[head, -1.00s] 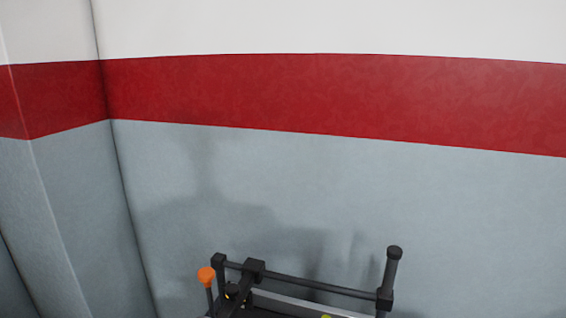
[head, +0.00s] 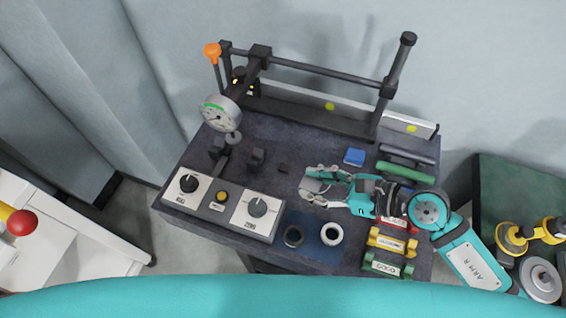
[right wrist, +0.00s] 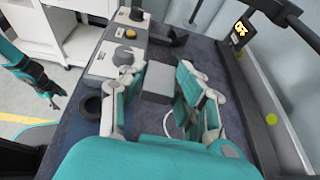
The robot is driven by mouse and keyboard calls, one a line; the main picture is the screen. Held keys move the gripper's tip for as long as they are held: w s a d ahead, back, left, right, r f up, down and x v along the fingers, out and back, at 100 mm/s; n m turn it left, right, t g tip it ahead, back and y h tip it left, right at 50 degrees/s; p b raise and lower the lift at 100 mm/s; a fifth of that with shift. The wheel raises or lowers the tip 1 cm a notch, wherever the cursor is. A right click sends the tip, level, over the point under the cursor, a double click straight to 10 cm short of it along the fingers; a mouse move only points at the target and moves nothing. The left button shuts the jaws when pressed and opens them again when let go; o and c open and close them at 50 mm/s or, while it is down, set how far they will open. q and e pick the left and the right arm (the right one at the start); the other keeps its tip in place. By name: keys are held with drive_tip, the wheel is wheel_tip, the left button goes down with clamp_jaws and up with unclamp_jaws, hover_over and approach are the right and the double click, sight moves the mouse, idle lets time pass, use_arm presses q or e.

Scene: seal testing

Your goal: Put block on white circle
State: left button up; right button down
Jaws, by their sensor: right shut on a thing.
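My right gripper (head: 312,186) reaches in from the right over the dark table, fingers pointing left. In the right wrist view its fingers close on a small grey block (right wrist: 157,84). The block is hard to make out between the fingers in the head view. A thin white curved line, likely part of the white circle (right wrist: 166,122), shows on the table below and behind the block in the right wrist view; the rest is hidden by the gripper. My left gripper (right wrist: 50,92) is at the left edge of the right wrist view, away from the table; its jaw state is unclear.
A control panel (head: 228,207) with knobs is left of the gripper. A black ring (head: 293,236) and white ring (head: 332,234) lie on a blue mat (head: 312,250). A blue block (head: 355,157), a gauge (head: 220,113) and a bar frame (head: 320,73) stand behind.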

drive_tip(key=shift+n+g, duration=0.4)
drive_tip(key=shift+g, duration=0.2)
drive_tip(key=s+a+f, duration=0.2)
drive_tip(key=s, duration=0.1)
drive_tip(key=s+a+f, duration=0.1)
drive_tip(key=s+f, duration=0.1)
drive_tip(key=shift+a+f, duration=0.1)
drive_tip(key=shift+a, duration=0.3)
drive_tip(key=p, duration=0.2)
hover_over(287, 168)
drive_tip(key=s, duration=0.2)
drive_tip(key=shift+w+f, duration=0.2)
drive_tip(key=shift+f, duration=0.45)
drive_tip(key=shift+w+p, duration=0.3)
drive_tip(key=shift+w, duration=0.75)
wheel_tip(287, 168, down, 3)
drive_tip(key=shift+s+a+r, duration=0.1)
drive_tip(key=shift+f+p, duration=0.2)
drive_tip(key=shift+p, duration=0.1)
drive_tip(key=shift+s, duration=0.1)
